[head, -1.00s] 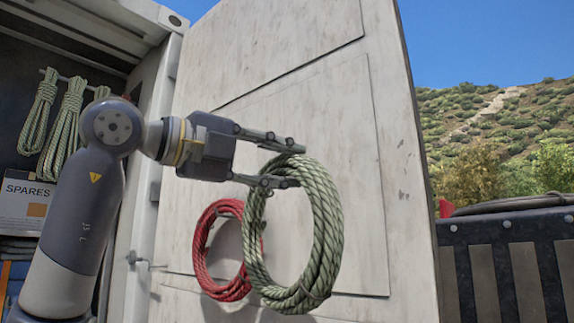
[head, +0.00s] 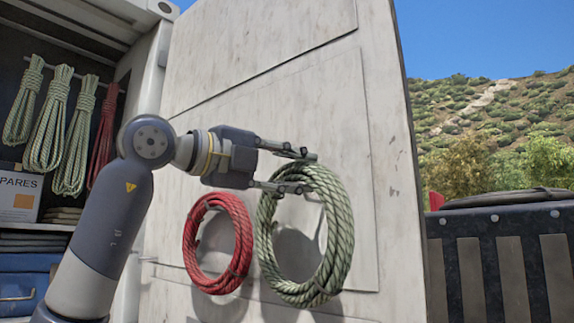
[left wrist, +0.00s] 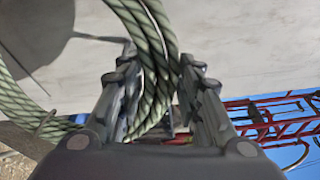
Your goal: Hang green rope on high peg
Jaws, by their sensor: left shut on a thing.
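The green rope (head: 343,232) is a coiled ring in front of the pale door panel (head: 290,75). My left gripper (head: 306,171) is shut on the top of the coil, and the rest hangs below the fingers. In the left wrist view the green rope (left wrist: 150,50) runs between the two fingers (left wrist: 160,95). A thin dark rod (left wrist: 98,38) shows behind the coil there; I cannot tell whether it is a peg. No high peg can be made out in the head view. My right gripper is not in view.
A coiled red rope (head: 243,245) hangs against the door, just left of the green coil. Several spare green ropes (head: 48,120) and a red one (head: 103,135) hang inside the container at left. A dark ribbed bin (head: 480,250) stands at right.

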